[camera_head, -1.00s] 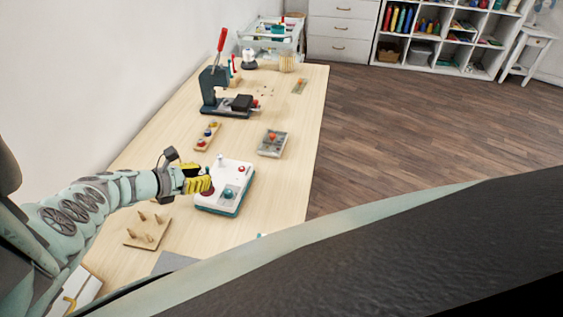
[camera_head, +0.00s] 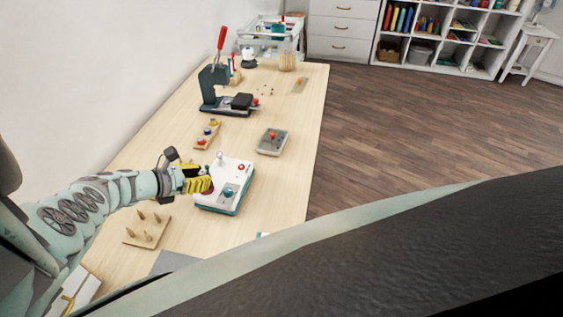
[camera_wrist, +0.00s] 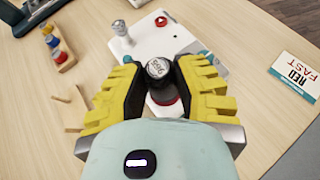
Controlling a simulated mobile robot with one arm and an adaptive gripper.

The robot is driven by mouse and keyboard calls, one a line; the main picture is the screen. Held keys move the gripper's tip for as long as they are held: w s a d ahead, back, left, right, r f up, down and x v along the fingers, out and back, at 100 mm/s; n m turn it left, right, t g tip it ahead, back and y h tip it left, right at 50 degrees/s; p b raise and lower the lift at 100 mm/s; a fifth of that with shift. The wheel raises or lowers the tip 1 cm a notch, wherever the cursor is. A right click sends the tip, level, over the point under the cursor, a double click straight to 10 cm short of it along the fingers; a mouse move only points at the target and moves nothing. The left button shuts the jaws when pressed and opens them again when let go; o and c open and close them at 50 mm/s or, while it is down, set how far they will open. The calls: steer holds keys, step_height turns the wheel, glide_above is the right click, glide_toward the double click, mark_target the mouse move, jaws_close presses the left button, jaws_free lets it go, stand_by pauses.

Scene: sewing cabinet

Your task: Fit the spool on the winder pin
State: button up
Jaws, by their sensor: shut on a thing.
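My gripper (camera_wrist: 160,88) has yellow ribbed fingers shut on a spool (camera_wrist: 158,69), which shows a pale round top with dark markings and a dark body between the fingertips. The spool is over the left part of the white winder (camera_wrist: 150,38) with its teal base. A red disc (camera_wrist: 168,108) shows just under the spool. The pin is not seen; the spool and fingers cover that spot, so I cannot tell whether the spool is around it. In the head view my gripper (camera_head: 200,181) is at the left edge of the winder (camera_head: 236,172).
A metal post (camera_wrist: 121,33) and a red button (camera_wrist: 161,21) stand on the winder. A pegged wooden board (camera_head: 146,231) is in front, a spool rack (camera_head: 207,135) and grey tray (camera_head: 273,143) behind. A printed card (camera_wrist: 297,74) lies right of the winder in the wrist view.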

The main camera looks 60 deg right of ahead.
steer(key=shift+f+b, duration=0.65)
stand_by(0.8)
steer(key=o, duration=0.8)
steer(key=shift+o, duration=0.2)
steer(key=shift+a, duration=0.1)
steer(key=v, duration=1.2)
